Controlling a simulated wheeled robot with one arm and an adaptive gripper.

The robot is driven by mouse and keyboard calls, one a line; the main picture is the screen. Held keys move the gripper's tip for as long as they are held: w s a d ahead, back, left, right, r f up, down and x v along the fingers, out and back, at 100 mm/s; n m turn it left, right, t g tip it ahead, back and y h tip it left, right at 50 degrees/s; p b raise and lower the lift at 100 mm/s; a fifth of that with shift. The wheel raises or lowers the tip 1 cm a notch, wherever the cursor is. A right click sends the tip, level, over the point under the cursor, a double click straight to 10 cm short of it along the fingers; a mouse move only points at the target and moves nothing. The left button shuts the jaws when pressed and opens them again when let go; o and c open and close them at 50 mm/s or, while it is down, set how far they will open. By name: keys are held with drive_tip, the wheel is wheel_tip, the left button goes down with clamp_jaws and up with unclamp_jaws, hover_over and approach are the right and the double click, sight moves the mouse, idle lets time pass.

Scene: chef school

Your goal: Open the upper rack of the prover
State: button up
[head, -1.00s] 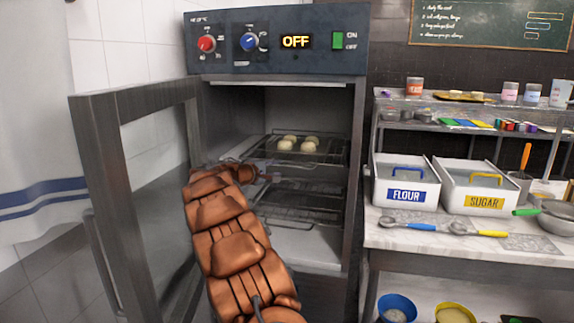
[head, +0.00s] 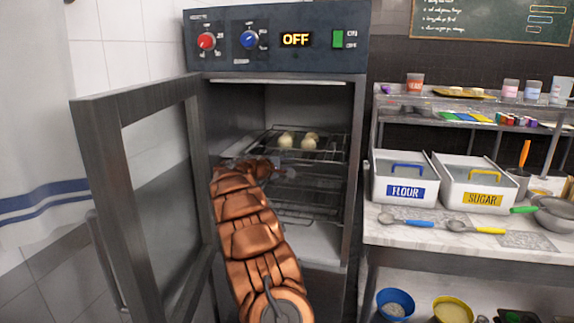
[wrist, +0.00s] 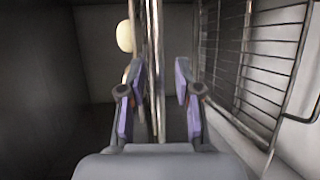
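The prover (head: 280,40) stands with its glass-paned door (head: 110,180) swung open to the left. Inside, the wire upper rack (head: 325,153) bears pale dough balls (head: 308,143). My gripper (head: 285,172) reaches into the opening, by the front left of the racks. In the wrist view my gripper (wrist: 160,82) is open. That view is turned sideways. The upper rack (wrist: 156,40) appears edge-on between the fingers, nearer the left one; whether they touch is unclear. A dough ball (wrist: 124,36) shows on its left side. My arm hides part of the prover's lower left.
A lower rack (head: 310,190) sits below the upper one, and shows right of my gripper in the wrist view (wrist: 265,75). The open door is close left of my arm.

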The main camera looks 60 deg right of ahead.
clamp_jaws()
drive_tip(key=shift+a, duration=0.1)
idle(0.5)
